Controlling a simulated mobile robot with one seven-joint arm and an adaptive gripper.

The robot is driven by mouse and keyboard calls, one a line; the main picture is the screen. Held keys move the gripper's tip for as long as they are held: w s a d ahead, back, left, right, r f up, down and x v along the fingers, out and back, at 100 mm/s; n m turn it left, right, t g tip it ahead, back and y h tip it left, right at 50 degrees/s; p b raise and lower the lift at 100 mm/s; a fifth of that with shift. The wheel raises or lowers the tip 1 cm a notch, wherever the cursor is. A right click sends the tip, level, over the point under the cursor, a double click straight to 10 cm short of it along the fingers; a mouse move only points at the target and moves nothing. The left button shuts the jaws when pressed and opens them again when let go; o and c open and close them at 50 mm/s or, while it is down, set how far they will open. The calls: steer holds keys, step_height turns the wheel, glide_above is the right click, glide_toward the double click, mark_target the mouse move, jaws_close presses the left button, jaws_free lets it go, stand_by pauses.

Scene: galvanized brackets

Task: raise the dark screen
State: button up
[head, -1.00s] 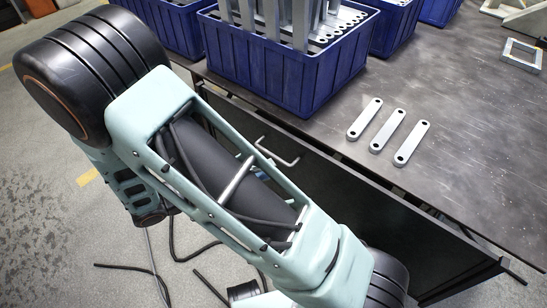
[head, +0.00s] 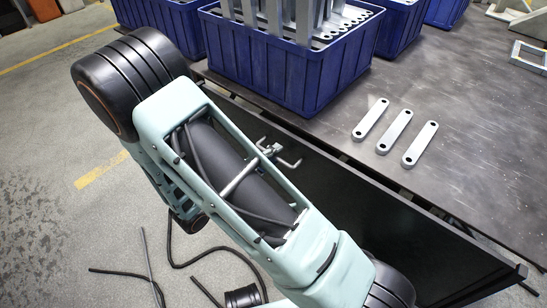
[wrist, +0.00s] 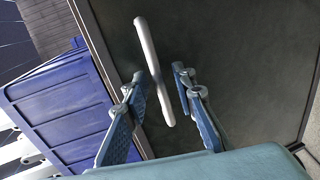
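The dark screen (head: 345,205) is a flat black panel along the front of the metal table, below its top edge. It also fills much of the wrist view (wrist: 240,50). A pale bar handle (head: 288,161) stands on it. In the wrist view the handle (wrist: 148,45) runs between the two blue fingers of my gripper (wrist: 160,76). The fingers are apart, one on each side of the bar, with a visible gap; I see no grip on it. In the head view my own arm hides most of the gripper and the lower part of the screen.
A blue crate (head: 285,75) of galvanized parts stands at the table's near edge, close above the handle; it is left in the wrist view (wrist: 60,110). Three flat links (head: 389,132) lie on the table (head: 470,110). Black cables (head: 185,262) lie on the floor.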

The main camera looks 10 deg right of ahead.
steer(key=shift+w+d, duration=0.15)
steer(key=shift+d, duration=0.1)
jaws_close()
stand_by(0.3)
